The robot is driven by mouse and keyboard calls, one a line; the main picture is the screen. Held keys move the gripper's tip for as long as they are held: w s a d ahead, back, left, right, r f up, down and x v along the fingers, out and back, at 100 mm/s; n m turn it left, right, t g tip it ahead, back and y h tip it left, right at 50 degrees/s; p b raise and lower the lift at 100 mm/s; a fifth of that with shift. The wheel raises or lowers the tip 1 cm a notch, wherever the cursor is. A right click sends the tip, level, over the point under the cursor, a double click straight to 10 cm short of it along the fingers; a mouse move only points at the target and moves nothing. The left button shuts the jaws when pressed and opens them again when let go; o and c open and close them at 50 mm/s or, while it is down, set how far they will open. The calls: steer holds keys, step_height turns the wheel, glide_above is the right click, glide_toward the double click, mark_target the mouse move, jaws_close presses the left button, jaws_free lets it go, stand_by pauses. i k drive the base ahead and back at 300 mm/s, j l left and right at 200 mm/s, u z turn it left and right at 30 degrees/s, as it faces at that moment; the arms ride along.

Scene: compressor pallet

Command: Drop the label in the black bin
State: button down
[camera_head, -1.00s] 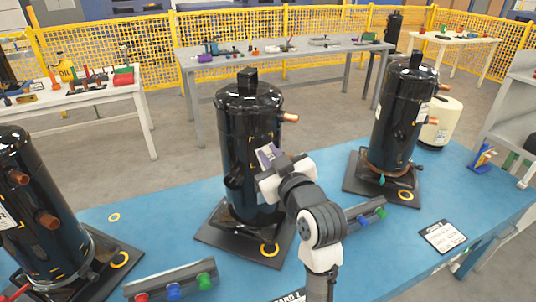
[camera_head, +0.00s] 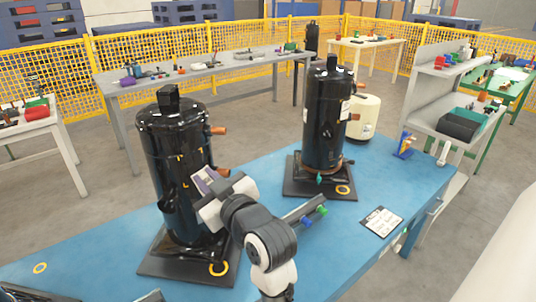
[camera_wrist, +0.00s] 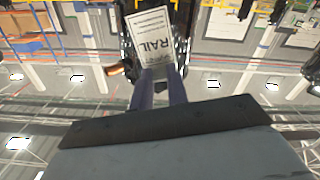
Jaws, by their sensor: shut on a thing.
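My gripper (camera_head: 209,186) is in front of the nearer black compressor in the head view. It is shut on the label (camera_wrist: 152,42), a white card with dark print reading "RAIL" in the wrist view. The two purple-grey fingers meet its lower edge there, with the compressor's dark body behind. I cannot tell whether the label still touches the compressor. The black bin (camera_head: 459,125) is an open dark box on the grey shelf unit at the right of the head view, far from my gripper.
The nearer compressor (camera_head: 178,150) and a second one (camera_head: 326,120) stand on the blue bench (camera_head: 345,235). A card (camera_head: 381,221) and a rail with coloured knobs (camera_head: 306,213) lie there. A green-edged bin is behind the black bin. Grey floor separates bench and shelf.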

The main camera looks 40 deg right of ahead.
mark_target(450, 132)
steer(key=z, duration=2.3)
